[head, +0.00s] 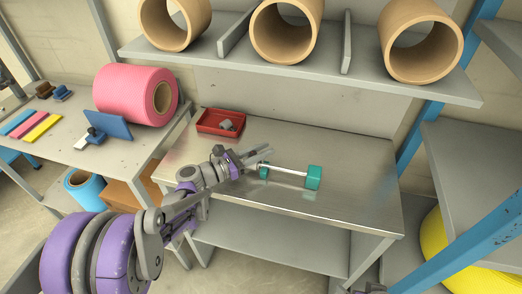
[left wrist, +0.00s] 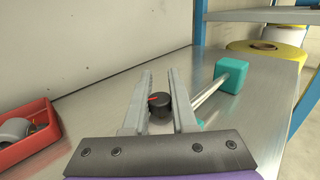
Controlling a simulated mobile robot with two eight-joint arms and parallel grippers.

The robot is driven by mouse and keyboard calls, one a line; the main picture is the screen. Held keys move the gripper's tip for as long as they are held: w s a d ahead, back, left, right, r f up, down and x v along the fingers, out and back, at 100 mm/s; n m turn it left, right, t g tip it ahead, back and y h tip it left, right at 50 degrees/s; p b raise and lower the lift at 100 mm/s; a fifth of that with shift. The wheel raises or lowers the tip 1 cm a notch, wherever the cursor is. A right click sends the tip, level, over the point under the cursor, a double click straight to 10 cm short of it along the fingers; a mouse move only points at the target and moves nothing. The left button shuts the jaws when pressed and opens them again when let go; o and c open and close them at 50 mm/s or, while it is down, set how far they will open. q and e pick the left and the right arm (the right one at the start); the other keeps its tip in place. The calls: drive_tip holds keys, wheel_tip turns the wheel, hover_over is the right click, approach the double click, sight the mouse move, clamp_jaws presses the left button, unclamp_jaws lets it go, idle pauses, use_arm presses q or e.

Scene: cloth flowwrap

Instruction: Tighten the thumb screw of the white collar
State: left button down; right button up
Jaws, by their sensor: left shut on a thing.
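A black round thumb screw (left wrist: 160,107) with a red mark sits between the fingers of my left gripper (left wrist: 160,76) in the left wrist view. That gripper is shut on it. In the head view my left gripper (head: 266,153) reaches over the near-left end of a silver shaft (head: 289,171). The shaft lies between two teal blocks, one at the right end (head: 314,177) and one at the left (head: 264,171), partly behind the gripper.
The steel table (head: 345,155) is bare around the shaft. A red tray (head: 208,128) with small grey parts stands at its back left. A shelf (head: 300,70) with cardboard tubes hangs above. A side bench (head: 60,150) at left holds a pink roll (head: 125,95).

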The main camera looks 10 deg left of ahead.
use_arm(q)
drive_tip(key=m+g+h, duration=0.1)
drive_tip(key=m+g, duration=0.1)
drive_tip(key=m+g+h, duration=0.1)
drive_tip(key=g+h, duration=0.1)
drive_tip(key=g, duration=0.1)
drive_tip(key=s+m+g+h, duration=0.1)
drive_tip(key=m+g, duration=0.1)
drive_tip(key=shift+d+m+g+b, duration=0.3)
drive_tip(key=shift+b, duration=0.1)
drive_tip(key=shift+s+d+m+g+h, duration=0.15)
drive_tip(key=shift+s+m+g, duration=0.1)
drive_tip(key=shift+m+g, duration=0.75)
drive_tip(key=shift+s+a+m+g+h, duration=0.15)
drive_tip(key=shift+m+g, duration=0.4)
drive_tip(key=shift+g, duration=0.85)
drive_tip(key=shift+s+d+m+g+h, duration=0.1)
drive_tip(key=shift+s+m+g, duration=0.2)
drive_tip(key=shift+m+g, duration=0.7)
drive_tip(key=shift+s+g, duration=0.1)
drive_tip(key=shift+g, duration=0.3)
drive_tip(key=c, duration=0.7)
unclamp_jaws()
